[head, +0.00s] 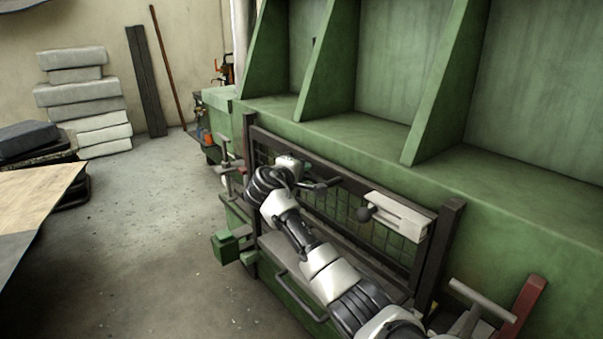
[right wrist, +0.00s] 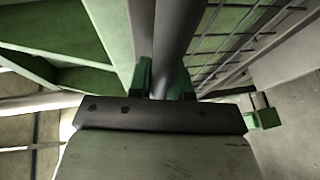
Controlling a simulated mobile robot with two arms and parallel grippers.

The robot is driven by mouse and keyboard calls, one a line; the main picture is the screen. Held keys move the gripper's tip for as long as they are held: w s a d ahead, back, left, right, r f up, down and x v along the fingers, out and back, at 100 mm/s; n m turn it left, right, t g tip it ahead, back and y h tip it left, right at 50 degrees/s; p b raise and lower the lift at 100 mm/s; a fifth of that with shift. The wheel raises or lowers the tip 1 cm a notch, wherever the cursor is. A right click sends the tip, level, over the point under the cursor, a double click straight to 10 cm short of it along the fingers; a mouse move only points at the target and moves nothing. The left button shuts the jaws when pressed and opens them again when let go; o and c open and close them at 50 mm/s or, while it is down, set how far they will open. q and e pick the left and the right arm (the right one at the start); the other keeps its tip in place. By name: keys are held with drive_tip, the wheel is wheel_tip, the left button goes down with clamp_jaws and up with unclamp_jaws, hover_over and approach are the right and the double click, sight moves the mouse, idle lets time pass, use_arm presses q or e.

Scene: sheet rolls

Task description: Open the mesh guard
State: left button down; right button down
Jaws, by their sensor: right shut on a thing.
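The mesh guard (head: 393,244) is a dark-framed wire mesh panel on the front of the green machine, standing between two dark posts. In the head view my right arm crosses in front of it and hides part of the mesh. My right gripper (head: 325,184) is at the guard's upper part. In the right wrist view the gripper (right wrist: 162,84) has its green fingers shut around a grey bar (right wrist: 172,45), with mesh (right wrist: 235,38) close by on the right. The exact grip point is hidden in the head view. My left gripper is in neither view.
A pale block with a dark knob (head: 400,214) sits at the guard's upper right. A green box (head: 225,247) juts out at lower left. A red post (head: 525,297) stands at right. Stacked grey slabs (head: 80,95) stand at back left. The floor (head: 150,210) left of the machine is clear.

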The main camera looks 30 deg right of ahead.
drive_tip(key=shift+r, duration=0.15)
drive_tip(key=c, duration=1.1)
unclamp_jaws()
drive_tip(key=shift+o, duration=0.2)
drive_tip(key=shift+a, duration=0.1)
drive_tip(key=v, duration=1)
drive_tip(key=shift+s+a+b, duration=0.2)
drive_tip(key=shift+a+b, duration=0.1)
